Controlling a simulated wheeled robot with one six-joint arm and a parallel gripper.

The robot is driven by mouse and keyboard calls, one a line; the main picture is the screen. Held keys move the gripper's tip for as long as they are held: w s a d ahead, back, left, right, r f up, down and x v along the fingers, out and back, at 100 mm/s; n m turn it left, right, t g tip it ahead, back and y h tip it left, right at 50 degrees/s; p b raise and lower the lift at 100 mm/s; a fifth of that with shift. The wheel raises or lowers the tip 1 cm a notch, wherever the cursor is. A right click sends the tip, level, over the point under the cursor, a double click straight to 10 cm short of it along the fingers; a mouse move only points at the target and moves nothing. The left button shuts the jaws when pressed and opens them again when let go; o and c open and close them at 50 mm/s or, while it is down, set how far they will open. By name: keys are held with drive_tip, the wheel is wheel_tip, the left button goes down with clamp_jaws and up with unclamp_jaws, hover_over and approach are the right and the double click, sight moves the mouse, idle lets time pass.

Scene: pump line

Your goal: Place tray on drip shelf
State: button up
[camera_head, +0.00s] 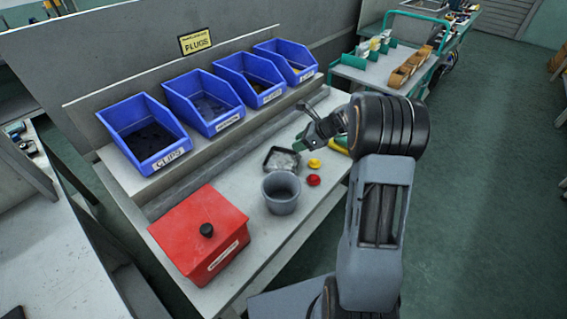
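A small black, square-rimmed tray (281,160) with a pale grey inside lies on the light grey bench, behind a grey cup. My gripper (304,141) is over the bench, just right of and behind the tray. Its near end comes close to the tray's right rim in the picture; I cannot tell if they touch. The fingers are small and partly merge with dark parts behind them, so their opening is unclear. I cannot pick out a drip shelf with certainty.
The grey cup (281,193) stands in front of the tray, with yellow (314,163) and red (313,180) pieces to the right. A red lidded box (198,235) is at front left. Several blue bins (144,132) line the raised back ledge. A teal-framed cart (378,70) stands beyond.

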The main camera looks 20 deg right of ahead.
sight(282, 161)
drive_tip(key=shift+x, duration=2.7)
clamp_jaws()
